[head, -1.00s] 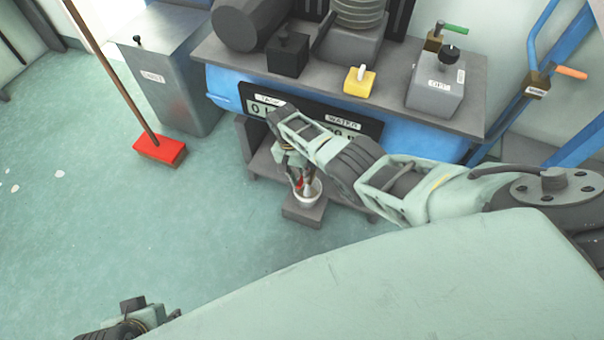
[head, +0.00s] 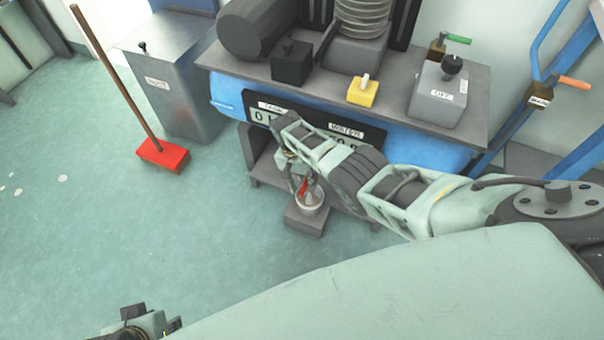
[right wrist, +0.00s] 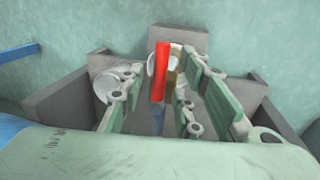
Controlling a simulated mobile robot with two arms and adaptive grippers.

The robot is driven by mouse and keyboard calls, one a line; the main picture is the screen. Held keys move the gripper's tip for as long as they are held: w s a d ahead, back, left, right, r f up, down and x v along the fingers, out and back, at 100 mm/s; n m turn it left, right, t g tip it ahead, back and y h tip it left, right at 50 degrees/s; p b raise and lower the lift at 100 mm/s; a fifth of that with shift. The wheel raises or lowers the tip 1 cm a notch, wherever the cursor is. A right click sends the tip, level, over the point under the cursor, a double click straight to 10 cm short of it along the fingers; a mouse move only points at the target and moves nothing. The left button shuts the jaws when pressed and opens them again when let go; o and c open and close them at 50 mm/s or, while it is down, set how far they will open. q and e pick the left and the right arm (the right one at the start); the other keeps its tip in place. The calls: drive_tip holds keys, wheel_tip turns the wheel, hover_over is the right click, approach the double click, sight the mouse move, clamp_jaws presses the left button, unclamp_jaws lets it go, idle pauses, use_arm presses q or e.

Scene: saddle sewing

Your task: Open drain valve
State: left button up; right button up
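The drain valve's red handle (right wrist: 161,72) stands out in the right wrist view, with a brass-coloured part (right wrist: 172,82) beside it. In the head view the red handle (head: 303,187) is a small spot below the blue tank (head: 420,148). My right gripper (right wrist: 168,85) is open, with its fingers on either side of the handle. I cannot tell whether a finger touches it. In the head view my right gripper (head: 300,180) points down under the tank front and partly hides the valve. My left gripper (head: 145,322) is at the bottom left, its fingers unclear.
A white cup (head: 313,205) stands on a grey block (head: 304,222) below the valve. The tank's grey stand (head: 262,165) flanks the gripper. A red broom (head: 163,153) stands left on open floor. A yellow switch (head: 362,94) and grey box (head: 437,98) sit above.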

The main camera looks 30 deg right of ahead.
wheel_tip(320, 180, up, 12)
drive_tip(key=w+a, duration=0.1)
drive_tip(key=shift+w+a+f, duration=0.15)
drive_tip(key=shift+w+a, duration=0.05)
drive_tip(key=shift+w, duration=0.2)
drive_tip(key=shift+f, duration=0.1)
idle(0.4)
